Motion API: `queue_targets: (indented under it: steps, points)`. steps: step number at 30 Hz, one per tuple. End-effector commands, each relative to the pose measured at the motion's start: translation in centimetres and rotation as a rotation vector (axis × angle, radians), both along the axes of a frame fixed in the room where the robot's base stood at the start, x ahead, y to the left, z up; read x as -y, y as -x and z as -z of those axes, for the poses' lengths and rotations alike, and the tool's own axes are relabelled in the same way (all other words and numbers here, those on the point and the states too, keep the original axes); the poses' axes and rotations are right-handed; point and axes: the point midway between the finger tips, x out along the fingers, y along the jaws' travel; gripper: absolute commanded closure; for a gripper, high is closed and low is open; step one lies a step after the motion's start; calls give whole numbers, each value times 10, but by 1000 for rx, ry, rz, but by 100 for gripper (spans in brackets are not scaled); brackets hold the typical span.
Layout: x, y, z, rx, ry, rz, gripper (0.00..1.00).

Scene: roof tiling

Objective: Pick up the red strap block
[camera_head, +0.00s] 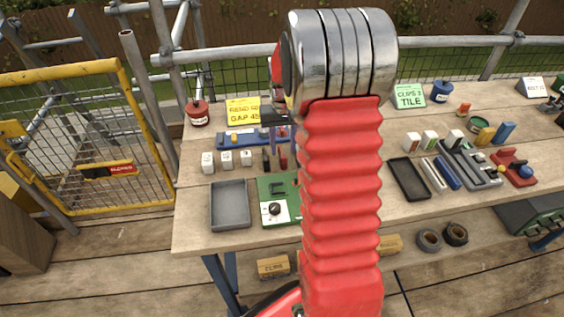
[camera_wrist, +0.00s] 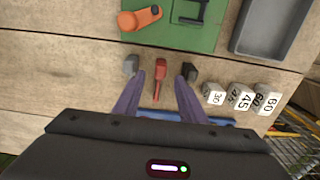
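The red strap block (camera_wrist: 160,70) stands on the wooden bench, between a grey block (camera_wrist: 131,65) and a black block (camera_wrist: 190,72) in the wrist view. My gripper (camera_wrist: 161,76) is open, with its two purple fingers on either side of the red block and visible gaps between. In the head view, the red block (camera_head: 283,160) shows just left of my red arm, and the black block (camera_head: 266,158) is beside it. My gripper (camera_head: 275,150) hangs over this row there, partly hidden by my arm. The exact height of the fingertips is unclear.
White numbered blocks (camera_wrist: 240,98) stand close to the row. A green board (camera_wrist: 190,22) with an orange part (camera_wrist: 140,18) and a grey tray (camera_wrist: 270,25) lie on the robot's side. A blue rail (camera_head: 235,137) lies behind the row. Bare bench lies around the tray.

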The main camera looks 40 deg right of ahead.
Motion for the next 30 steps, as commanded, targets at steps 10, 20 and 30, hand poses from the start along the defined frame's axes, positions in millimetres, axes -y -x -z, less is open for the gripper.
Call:
queue_targets:
  steps: [10,20,30]
  points:
    - [0,-1,20,-3,-1,0,62]
    - [0,-2,52,0,0,0,62]
    - [0,-2,52,0,0,0,62]
